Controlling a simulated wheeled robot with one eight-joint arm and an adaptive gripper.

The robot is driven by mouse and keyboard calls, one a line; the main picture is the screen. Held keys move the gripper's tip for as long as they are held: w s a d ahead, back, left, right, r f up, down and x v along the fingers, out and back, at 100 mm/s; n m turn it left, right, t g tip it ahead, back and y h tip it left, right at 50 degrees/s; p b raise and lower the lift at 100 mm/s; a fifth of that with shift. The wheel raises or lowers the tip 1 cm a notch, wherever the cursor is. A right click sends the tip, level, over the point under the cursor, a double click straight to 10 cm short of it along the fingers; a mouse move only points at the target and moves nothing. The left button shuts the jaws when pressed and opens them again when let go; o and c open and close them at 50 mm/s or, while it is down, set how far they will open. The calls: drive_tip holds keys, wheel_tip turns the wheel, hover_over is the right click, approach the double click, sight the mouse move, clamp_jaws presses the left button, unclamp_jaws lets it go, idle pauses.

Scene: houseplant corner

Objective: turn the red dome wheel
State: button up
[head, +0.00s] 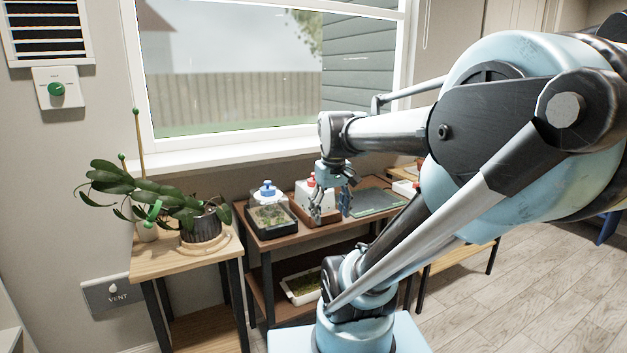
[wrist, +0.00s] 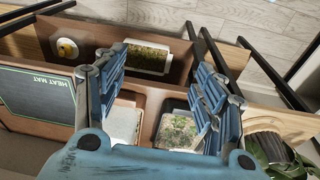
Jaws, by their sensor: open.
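The red wheel (head: 311,182) shows as a small red knob on top of a whitish dome (head: 303,193) on the middle shelf table, in the head view. My gripper (head: 330,212) hangs in front and to the right of it, fingers down and spread. In the wrist view my gripper (wrist: 158,95) is open with nothing between its fingers. That view looks down on a whitish dome (wrist: 124,126), partly covered by my gripper. The red wheel does not show there. I cannot tell how far the fingers are from the wheel.
A clear dome with a blue wheel (head: 267,187) stands just left. A heat mat (head: 376,202) lies to the right. A planted tray (wrist: 150,58) sits on the lower shelf. A potted plant (head: 205,222) stands on the left table.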

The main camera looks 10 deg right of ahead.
drive_tip(key=w+r+n+g, duration=0.1)
drive_tip(key=w+r+n, duration=0.1)
drive_tip(key=w+r, duration=0.55)
drive_tip(key=w+r+n, duration=0.3)
drive_tip(key=w+r, duration=0.1)
drive_tip(key=w, duration=0.7)
drive_tip(key=w+r+n+g, duration=0.1)
drive_tip(key=w+r+n, duration=0.1)
drive_tip(key=w+r, duration=0.55)
drive_tip(key=f, duration=1.2)
drive_tip(key=w+f, duration=0.1)
drive_tip(key=f, duration=0.5)
drive_tip(key=shift+f, duration=0.4)
drive_tip(key=c, duration=1.1)
